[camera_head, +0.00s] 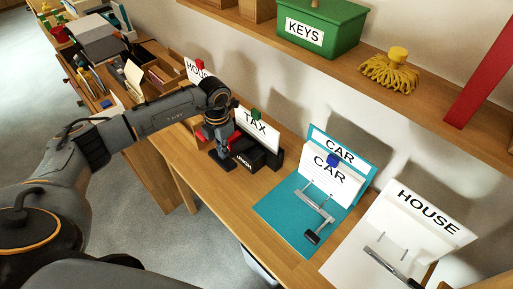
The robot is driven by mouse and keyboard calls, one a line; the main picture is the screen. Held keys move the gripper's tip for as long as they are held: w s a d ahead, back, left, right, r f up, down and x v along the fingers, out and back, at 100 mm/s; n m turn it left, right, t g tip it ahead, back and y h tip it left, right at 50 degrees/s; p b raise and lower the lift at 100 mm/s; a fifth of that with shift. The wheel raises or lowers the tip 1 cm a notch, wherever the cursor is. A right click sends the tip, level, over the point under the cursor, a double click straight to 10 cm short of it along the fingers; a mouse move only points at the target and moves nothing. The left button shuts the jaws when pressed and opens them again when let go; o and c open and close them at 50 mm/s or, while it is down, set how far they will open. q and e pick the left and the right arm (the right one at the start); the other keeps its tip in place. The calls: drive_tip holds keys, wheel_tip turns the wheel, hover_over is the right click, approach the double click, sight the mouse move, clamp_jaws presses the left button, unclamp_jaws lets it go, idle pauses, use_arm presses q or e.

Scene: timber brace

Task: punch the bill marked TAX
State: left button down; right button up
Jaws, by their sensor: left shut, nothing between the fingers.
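The bill marked TAX (257,123) stands upright on the desk with a green clip (256,114) at its top edge. Its lower part is hidden by a black device with small white lettering (246,161), which looks like the punch. My left gripper (222,146) points down just left of the TAX bill, beside or over the punch's left end. It is shut with nothing in it. Whether it touches the punch I cannot tell. My right gripper is not in view.
A teal CAR folder (279,217) holds a CAR bill with a blue clip. A white HOUSE folder (357,237) lies at right. Another HOUSE bill (192,69) with a red clip stands behind my arm. A shelf above carries a green KEYS box (343,32) and yellow brush.

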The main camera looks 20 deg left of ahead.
use_arm(q)
drive_tip(key=shift+f, duration=0.15)
drive_tip(key=shift+s+a+f+b, duration=0.2)
drive_tip(key=shift+s+f+b, duration=0.25)
drive_tip(key=shift+f, duration=0.3)
drive_tip(key=shift+r, duration=0.1)
wheel_tip(320, 180, up, 9)
drive_tip(key=p, duration=0.6)
idle(0.3)
idle(0.4)
